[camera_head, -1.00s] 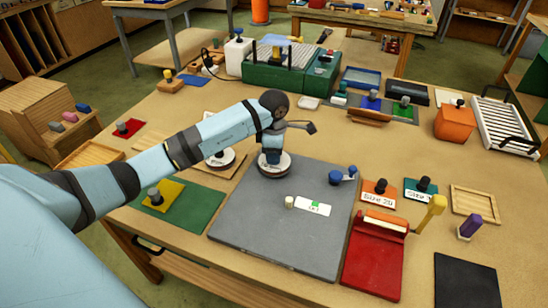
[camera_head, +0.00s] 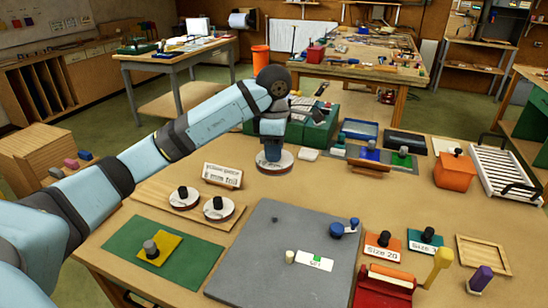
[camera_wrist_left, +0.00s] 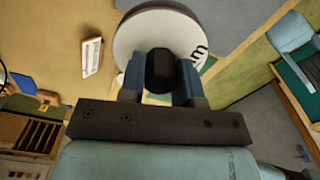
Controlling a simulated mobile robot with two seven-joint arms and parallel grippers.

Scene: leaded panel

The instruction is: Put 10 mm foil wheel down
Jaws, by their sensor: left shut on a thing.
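My left gripper (camera_head: 272,148) is shut on the dark knob of a white, round foil wheel (camera_head: 274,164). The wheel is level, over the bare table just behind the grey mat (camera_head: 262,262); I cannot tell if it touches the tabletop. In the left wrist view the gripper's fingers (camera_wrist_left: 158,78) clasp the knob, and the white wheel (camera_wrist_left: 130,38) shows beyond, with part of a printed "m". Two similar wheels, a left one (camera_head: 192,203) and a right one (camera_head: 226,213), sit on a wooden board (camera_head: 158,200). My right gripper is not in view.
A white sign (camera_head: 222,176) reading "mm foil" stands behind the board's wheels. A green box (camera_head: 318,130) is close behind my gripper. Coloured blocks and trays fill the right side. Bare table lies right of the held wheel.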

